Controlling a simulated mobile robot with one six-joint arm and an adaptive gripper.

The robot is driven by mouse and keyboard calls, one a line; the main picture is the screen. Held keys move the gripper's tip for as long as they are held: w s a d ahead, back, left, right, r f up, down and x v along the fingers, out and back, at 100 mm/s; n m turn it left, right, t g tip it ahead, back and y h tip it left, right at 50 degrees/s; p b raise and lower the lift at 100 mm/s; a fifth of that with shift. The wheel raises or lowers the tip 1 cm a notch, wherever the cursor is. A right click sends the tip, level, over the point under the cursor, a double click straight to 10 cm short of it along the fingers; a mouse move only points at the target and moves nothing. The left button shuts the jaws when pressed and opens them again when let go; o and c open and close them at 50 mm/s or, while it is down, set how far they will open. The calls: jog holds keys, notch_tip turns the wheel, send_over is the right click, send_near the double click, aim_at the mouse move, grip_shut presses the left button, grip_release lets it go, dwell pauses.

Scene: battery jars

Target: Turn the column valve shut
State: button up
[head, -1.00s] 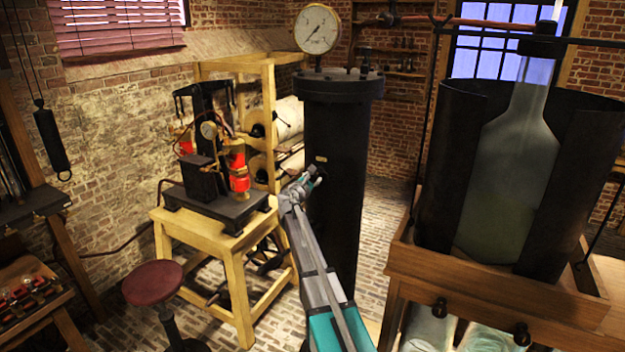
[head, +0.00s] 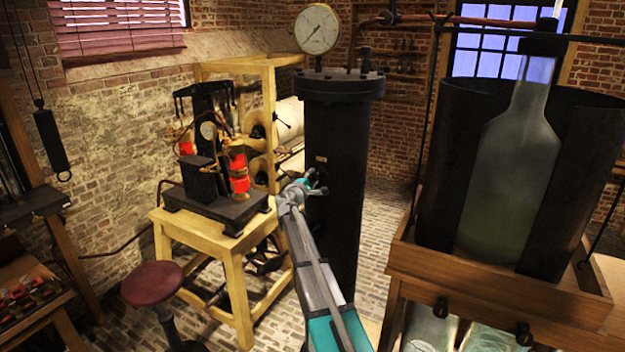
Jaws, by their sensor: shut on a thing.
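The black column (head: 345,130) stands upright in the middle of the head view, with a round white gauge (head: 317,29) on top and a small brass plate (head: 321,159) on its front. My gripper (head: 317,184) is at the column's front left side, just below the plate. It is shut on the column valve, which is small and mostly hidden behind the fingers. How far the valve is turned cannot be seen.
A wooden stand (head: 236,240) with a black and red apparatus is left of the column. A red stool (head: 152,284) is in front of it. A large glass bottle (head: 510,165) in a dark casing stands at right on a wooden bench (head: 500,297).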

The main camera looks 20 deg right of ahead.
jog(key=shift+m, duration=2.4)
jog(key=o, duration=1.1)
jog(key=shift+o, duration=0.2)
jog(key=shift+n, duration=0.3)
